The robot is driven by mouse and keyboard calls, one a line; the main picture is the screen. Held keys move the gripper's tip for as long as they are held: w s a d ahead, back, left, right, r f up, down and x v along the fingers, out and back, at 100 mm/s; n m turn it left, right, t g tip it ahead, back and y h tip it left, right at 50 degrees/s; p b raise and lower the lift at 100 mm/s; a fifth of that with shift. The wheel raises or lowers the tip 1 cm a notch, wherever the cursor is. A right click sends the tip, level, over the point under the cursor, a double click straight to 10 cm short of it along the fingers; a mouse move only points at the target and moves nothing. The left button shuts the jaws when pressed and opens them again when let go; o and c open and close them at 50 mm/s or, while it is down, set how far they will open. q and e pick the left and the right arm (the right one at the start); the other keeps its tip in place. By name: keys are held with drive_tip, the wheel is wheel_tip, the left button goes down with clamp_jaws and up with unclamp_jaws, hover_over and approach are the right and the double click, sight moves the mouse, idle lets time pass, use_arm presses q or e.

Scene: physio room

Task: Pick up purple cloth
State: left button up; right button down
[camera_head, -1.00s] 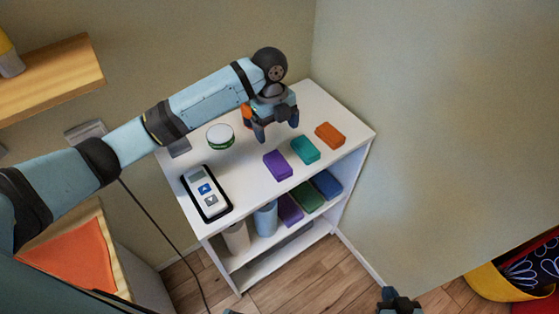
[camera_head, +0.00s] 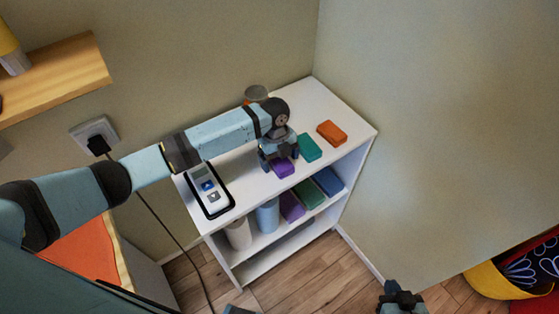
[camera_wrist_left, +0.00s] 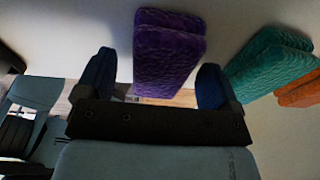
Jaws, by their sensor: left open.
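The folded purple cloth (camera_head: 284,170) lies on the white shelf unit's top, near its front edge, left of a teal cloth (camera_head: 308,147). My left gripper (camera_head: 279,160) is open over it, pointing down, and covers part of it in the head view. In the left wrist view the purple cloth (camera_wrist_left: 170,50) shows between the two spread fingers, with gaps on both sides. I cannot tell how far the fingertips reach down beside it. A second purple cloth (camera_head: 291,206) lies on the shelf below. My right gripper (camera_head: 400,300) is at the bottom edge; its jaws are unclear.
The teal cloth (camera_wrist_left: 268,62) and an orange cloth (camera_head: 332,132) lie to the right on the top. A handheld device (camera_head: 208,190) lies to the left, under my arm's path. A round-topped container (camera_head: 257,94) stands behind my left wrist. Walls bound the unit's back and right.

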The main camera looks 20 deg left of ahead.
use_arm(q)
drive_tip(key=shift+f, duration=0.2)
drive_tip(key=c, duration=1)
drive_tip(key=shift+r, duration=0.15)
wheel_tip(320, 180, up, 20)
drive_tip(key=shift+f+b, duration=0.1)
drive_tip(key=shift+b, duration=0.4)
